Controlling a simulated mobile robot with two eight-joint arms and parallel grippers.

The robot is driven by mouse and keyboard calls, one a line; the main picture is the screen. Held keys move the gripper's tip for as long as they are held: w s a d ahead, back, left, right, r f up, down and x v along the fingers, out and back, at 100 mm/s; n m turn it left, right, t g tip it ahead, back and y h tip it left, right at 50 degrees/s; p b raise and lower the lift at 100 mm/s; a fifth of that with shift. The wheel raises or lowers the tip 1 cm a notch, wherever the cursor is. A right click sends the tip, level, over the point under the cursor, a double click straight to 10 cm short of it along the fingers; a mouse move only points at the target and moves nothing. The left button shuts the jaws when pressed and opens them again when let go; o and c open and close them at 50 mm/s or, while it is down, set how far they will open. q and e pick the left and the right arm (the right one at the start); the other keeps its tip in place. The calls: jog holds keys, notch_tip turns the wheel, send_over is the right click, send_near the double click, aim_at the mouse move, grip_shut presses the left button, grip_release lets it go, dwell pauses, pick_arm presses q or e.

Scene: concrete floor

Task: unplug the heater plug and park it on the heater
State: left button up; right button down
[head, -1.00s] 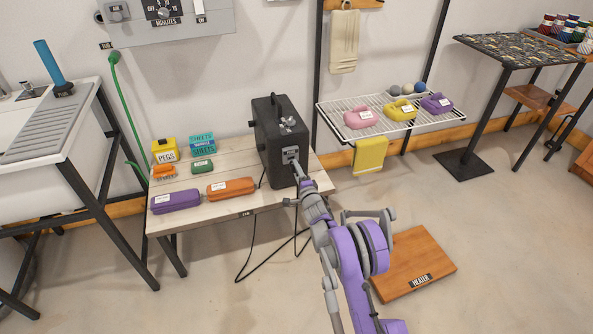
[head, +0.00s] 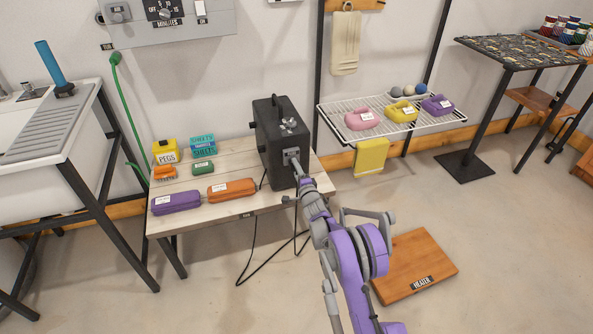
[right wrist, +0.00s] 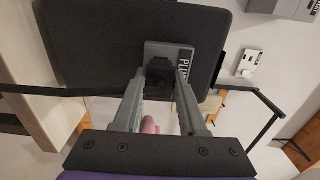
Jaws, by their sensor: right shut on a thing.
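The black heater-like case (head: 268,150) stands upright on the wooden table. A grey plate (head: 291,154) is on its front, and in the right wrist view the plate (right wrist: 183,56) carries lettering that begins "PLU". My right gripper (head: 297,166) is at this plate. In the right wrist view my right gripper (right wrist: 161,75) is shut on a small dark plug (right wrist: 160,74), which lies against or in the plate; I cannot tell how deep it sits. A black cord (head: 250,250) hangs below the table. My left gripper is out of view.
The wooden table (head: 240,205) also holds several coloured boxes and cases left of the black case. A wooden board (head: 415,262) labelled HEATER lies on the floor at right. A wire rack (head: 365,125) is behind right, a sink (head: 50,135) at left, and a wall panel (head: 180,22) above.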

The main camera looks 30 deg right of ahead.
jog(key=shift+w+d, duration=0.15)
jog(key=shift+w, duration=0.35)
jog(key=shift+c, duration=1.9)
grip_release()
jog(key=p+v, duration=0.1)
jog(key=v, duration=0.9)
jog(key=shift+s+p, duration=0.3)
jog(key=shift+r, duration=0.1)
